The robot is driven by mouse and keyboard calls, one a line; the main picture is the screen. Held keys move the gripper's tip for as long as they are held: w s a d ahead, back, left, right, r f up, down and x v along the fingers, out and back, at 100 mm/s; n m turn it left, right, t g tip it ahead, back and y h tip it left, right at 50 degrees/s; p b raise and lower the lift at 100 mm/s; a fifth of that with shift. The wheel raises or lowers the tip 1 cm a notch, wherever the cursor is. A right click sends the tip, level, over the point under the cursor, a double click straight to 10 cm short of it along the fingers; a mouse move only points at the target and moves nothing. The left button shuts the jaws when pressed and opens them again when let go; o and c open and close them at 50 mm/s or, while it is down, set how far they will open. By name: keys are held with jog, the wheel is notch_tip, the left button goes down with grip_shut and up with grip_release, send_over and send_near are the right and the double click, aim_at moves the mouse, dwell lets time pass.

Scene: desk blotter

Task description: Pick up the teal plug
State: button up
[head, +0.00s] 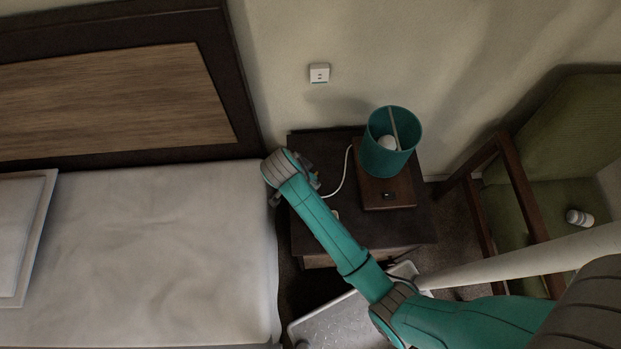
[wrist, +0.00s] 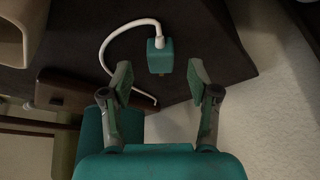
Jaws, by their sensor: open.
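The teal plug (wrist: 160,58) shows in the wrist view as a small teal block with a white end and a white cord (wrist: 113,40). It lies on the dark nightstand top, ahead of my gripper. My gripper (wrist: 157,80) is open, its two fingers apart, with the plug beyond the fingertips and roughly centred between them. Nothing is between the fingers. In the head view my gripper (head: 292,185) is over the left part of the nightstand (head: 416,222), and my arm hides the plug there.
A lamp with a teal shade (head: 390,150) stands on a brown wooden base (head: 372,195) right of my gripper. A white wall socket (head: 319,73) is above. The bed (head: 150,245) lies left, a green chair (head: 560,130) right. A pale tray (head: 335,325) is below the nightstand.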

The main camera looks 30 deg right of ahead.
jog(key=x, duration=0.3)
jog(key=shift+f, duration=0.1)
grip_shut()
